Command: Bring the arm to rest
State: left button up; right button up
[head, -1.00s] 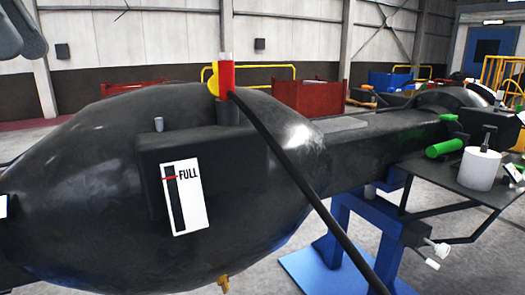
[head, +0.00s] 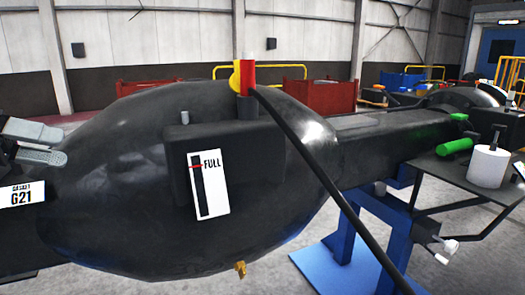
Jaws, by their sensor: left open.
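My left gripper (head: 62,145) comes in at the left edge in the head view. Its two grey fingers are apart, with nothing seen between them. My right gripper is not in view.
The casting carries a gauge plate marked "FULL" (head: 208,185) and a red and yellow fitting (head: 246,77) with a black hose (head: 325,165). A blue stand (head: 375,212) is under its arm. A side shelf (head: 445,172) holds a white cylinder (head: 488,165). Red bins stand behind.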

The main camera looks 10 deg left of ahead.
pick_arm(q)
jog(key=s+a+f+n+t+y, duration=0.15)
jog(key=f+n+t+y, duration=0.25)
jog(key=f+n, duration=1.05)
jog(key=s+a+f+n+t+y, duration=0.2)
jog(key=f+n+t, duration=0.45)
jog(key=f, duration=1.45)
jog(key=s+d+f+n+g+y, duration=0.1)
jog(key=s+d+f+n+g, duration=0.1)
jog(key=s+d+f+n, duration=0.2)
jog(key=s+d+f+n+g+y, duration=0.1)
jog(key=s+d+f+n+g, duration=0.2)
jog(key=d+f+n, duration=0.3)
jog(key=s+d+f+n+g+y, duration=0.1)
jog(key=s+d+f+n, duration=0.4)
jog(key=d, duration=0.7)
jog(key=shift+s+d+f+g+y, duration=0.2)
jog(key=shift+s+f+g+y, duration=0.25)
jog(key=shift+f+g, duration=0.2)
jog(key=shift+r, duration=0.1)
